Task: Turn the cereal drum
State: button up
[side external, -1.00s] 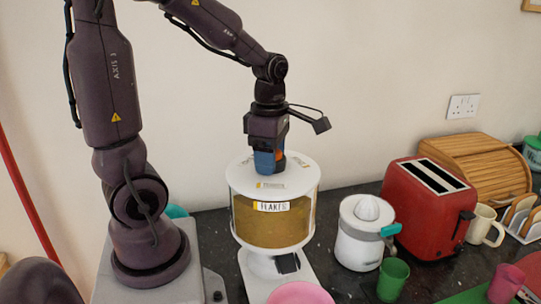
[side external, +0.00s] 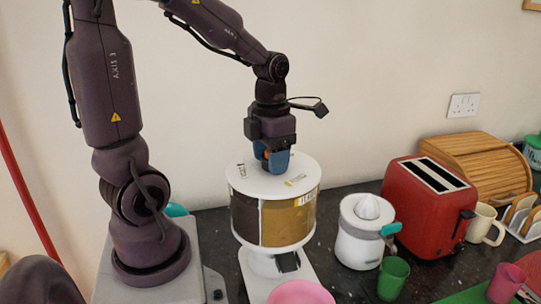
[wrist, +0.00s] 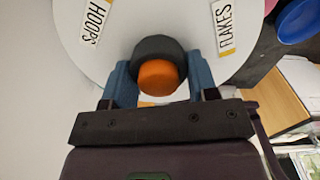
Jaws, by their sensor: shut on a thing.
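The cereal drum (side external: 246,222) stands upright on a white pedestal base, with a white lid and clear walls. In the side external view, a dark brown section on the left meets an amber section on the right at the front. My gripper (side external: 274,163) points straight down at the middle of the lid, its blue fingers shut on the drum's knob. In the wrist view the knob (wrist: 158,76) is orange with a dark collar, between the two fingers (wrist: 157,84). The lid (wrist: 150,17) carries a HOOPS label (wrist: 94,22) at left and a FLAKES label (wrist: 225,25) at right.
A white juicer (side external: 357,245) stands just right of the drum, then a red toaster (side external: 418,215) and a wooden bread bin (side external: 490,165). A pink bowl (side external: 300,293) is close in front of the base. A green cup (side external: 393,278) stands at front right.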

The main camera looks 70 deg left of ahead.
jog(key=shift+r+n, duration=0.1)
jog(key=shift+n, duration=0.3)
jog(key=o, duration=1.3)
notch_tip(320, 180, up, 13)
jog(key=shift+f, duration=0.1)
